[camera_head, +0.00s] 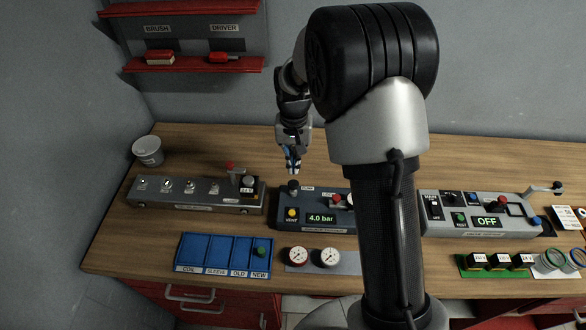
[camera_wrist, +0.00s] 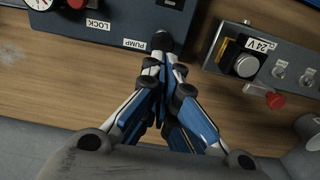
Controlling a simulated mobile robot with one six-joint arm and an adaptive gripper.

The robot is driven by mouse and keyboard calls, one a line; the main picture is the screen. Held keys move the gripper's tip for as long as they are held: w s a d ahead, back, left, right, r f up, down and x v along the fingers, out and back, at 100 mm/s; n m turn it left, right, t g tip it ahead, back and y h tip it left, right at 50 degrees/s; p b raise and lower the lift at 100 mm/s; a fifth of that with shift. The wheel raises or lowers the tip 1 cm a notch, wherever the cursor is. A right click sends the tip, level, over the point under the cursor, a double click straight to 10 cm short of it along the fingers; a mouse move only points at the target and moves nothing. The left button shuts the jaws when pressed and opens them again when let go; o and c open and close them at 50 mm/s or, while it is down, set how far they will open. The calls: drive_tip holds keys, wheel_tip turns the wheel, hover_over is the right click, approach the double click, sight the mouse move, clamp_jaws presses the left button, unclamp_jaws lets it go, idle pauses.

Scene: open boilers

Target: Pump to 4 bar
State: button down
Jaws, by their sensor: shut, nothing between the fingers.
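The pump unit (camera_head: 318,229) is a dark blue-grey box in the middle of the bench, and its display (camera_head: 321,218) reads 4.0 bar. A black pump knob (camera_head: 293,187) stands at its back left; it also shows in the wrist view (camera_wrist: 164,42) beside the PUMP label. A yellow vent button (camera_head: 292,213) is left of the display. A red knob (camera_head: 337,199) sits right of it, near the LOCK label (camera_wrist: 97,23) in the wrist view. My gripper (camera_head: 294,168) is shut and empty, fingertips (camera_wrist: 152,66) just above and behind the pump knob; contact cannot be told.
A grey switch panel (camera_head: 195,204) with a red lever stands left, a grey panel reading OFF (camera_head: 461,227) right. A blue tray (camera_head: 212,238) and two gauges (camera_head: 299,257) lie in front. A white cup (camera_head: 148,151) stands back left. Bare wood lies behind the units.

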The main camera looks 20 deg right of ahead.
wheel_tip(320, 180, up, 7)
drive_tip(key=shift+f+p, duration=0.2)
drive_tip(key=shift+p, duration=0.25)
idle(1.1)
